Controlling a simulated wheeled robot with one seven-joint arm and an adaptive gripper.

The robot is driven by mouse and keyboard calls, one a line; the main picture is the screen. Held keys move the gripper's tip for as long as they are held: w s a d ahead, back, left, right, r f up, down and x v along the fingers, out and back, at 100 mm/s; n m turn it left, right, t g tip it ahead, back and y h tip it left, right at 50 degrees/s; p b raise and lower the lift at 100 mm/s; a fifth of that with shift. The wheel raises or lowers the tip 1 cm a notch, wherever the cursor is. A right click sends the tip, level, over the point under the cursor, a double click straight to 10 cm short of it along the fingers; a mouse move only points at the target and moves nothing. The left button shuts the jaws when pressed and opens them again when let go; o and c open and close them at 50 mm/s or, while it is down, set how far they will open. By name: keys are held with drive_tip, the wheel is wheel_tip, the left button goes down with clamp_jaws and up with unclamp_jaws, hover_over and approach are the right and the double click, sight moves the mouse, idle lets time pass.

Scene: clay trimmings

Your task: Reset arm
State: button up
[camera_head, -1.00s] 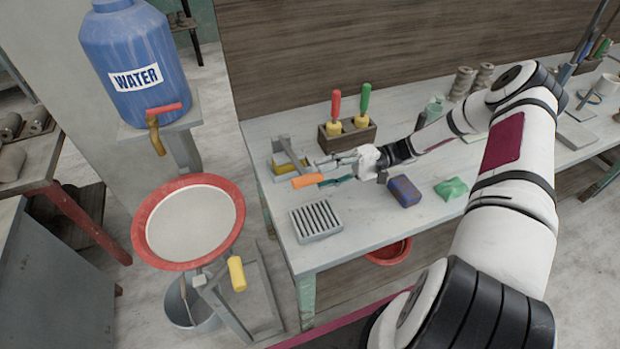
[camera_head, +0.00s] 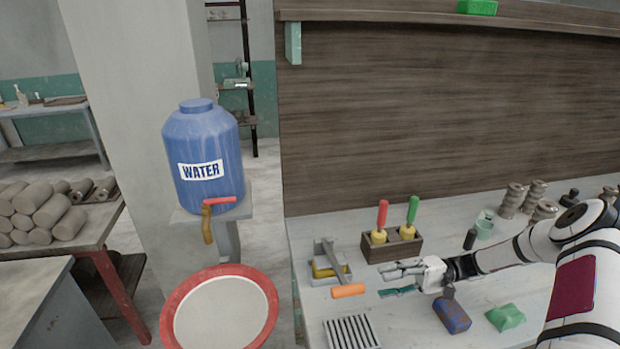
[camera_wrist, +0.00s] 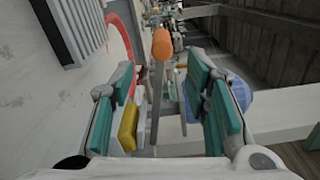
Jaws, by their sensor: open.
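My gripper (camera_head: 402,281) is over the left part of the workbench, with its fingers pointing left. In the wrist view my gripper (camera_wrist: 165,110) shows two teal-padded fingers spread wide, with nothing held between them. A lever with an orange handle (camera_head: 348,291) is just left of the fingertips; the orange handle also shows in the wrist view (camera_wrist: 162,43), beyond the fingertips. A yellow part (camera_wrist: 128,127) shows near the left finger in the wrist view. I cannot tell from these views whether a finger touches the lever.
A wooden block (camera_head: 375,249) holds red- and green-handled tools behind my gripper. A grey ribbed tray (camera_head: 351,332), a blue-brown block (camera_head: 452,315) and a green lump (camera_head: 505,317) lie in front. A blue water jug (camera_head: 203,150) and a red-rimmed basin (camera_head: 268,290) stand left.

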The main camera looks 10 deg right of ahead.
drive_tip(key=s+a+r+n+g+h, duration=0.1)
drive_tip(key=s+a+r+h, duration=0.25)
drive_tip(key=r+h, duration=0.5)
drive_tip(key=s+a+r+n+g+h, duration=0.1)
drive_tip(key=s+a+r+g+h, duration=0.25)
drive_tip(key=r, duration=0.85)
drive_tip(key=s+a+r+t+h, duration=0.4)
drive_tip(key=s+r+t+h, duration=0.2)
drive_tip(key=s+r+t, duration=0.4)
drive_tip(key=shift+s+r, duration=1.05)
drive_tip(key=shift+s, duration=0.8)
